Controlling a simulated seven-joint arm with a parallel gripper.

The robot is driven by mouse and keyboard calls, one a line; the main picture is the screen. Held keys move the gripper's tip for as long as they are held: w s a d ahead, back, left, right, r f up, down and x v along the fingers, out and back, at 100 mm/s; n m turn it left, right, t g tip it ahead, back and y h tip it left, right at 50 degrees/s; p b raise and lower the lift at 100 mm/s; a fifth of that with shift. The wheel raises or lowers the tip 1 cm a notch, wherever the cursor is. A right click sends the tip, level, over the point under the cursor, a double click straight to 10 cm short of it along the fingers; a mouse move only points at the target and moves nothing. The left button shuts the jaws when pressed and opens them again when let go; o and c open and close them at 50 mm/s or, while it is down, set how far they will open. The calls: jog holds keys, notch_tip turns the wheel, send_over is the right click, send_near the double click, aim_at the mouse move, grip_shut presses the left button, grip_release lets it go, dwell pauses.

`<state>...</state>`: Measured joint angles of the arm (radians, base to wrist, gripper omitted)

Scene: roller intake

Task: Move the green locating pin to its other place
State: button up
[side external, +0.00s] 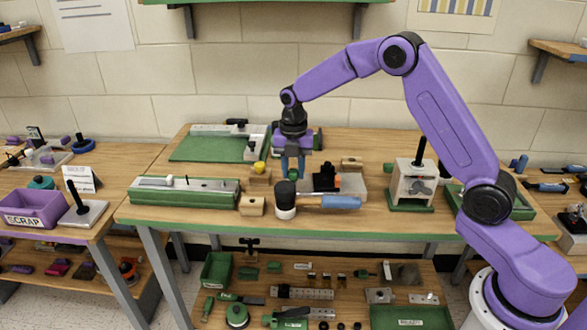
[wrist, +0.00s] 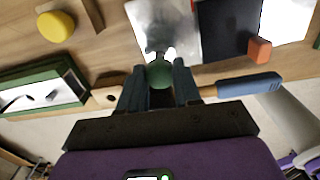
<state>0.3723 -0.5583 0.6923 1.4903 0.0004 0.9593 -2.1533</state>
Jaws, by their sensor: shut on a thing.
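My gripper (side external: 291,174) points down over the middle of the workbench, just behind the black-topped white cylinder. In the wrist view my gripper (wrist: 159,85) is shut on the green locating pin (wrist: 159,73). A bright metal plate (wrist: 165,25) lies beyond the pin in the wrist view. I cannot tell whether the pin touches the plate or is above it.
A black block (side external: 325,178) with an orange piece (wrist: 260,50) sits right of my gripper. A yellow knob (side external: 260,168) is left. A white stand (side external: 410,185) is farther right.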

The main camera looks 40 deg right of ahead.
jog(key=shift+f, duration=1.15)
jog(key=o, duration=0.6)
jog(key=shift+c, duration=0.2)
jog(key=shift+r, duration=0.1)
jog(key=shift+r, duration=1.4)
jog(key=o, duration=0.6)
jog(key=shift+c, duration=0.2)
jog(key=shift+r, duration=0.1)
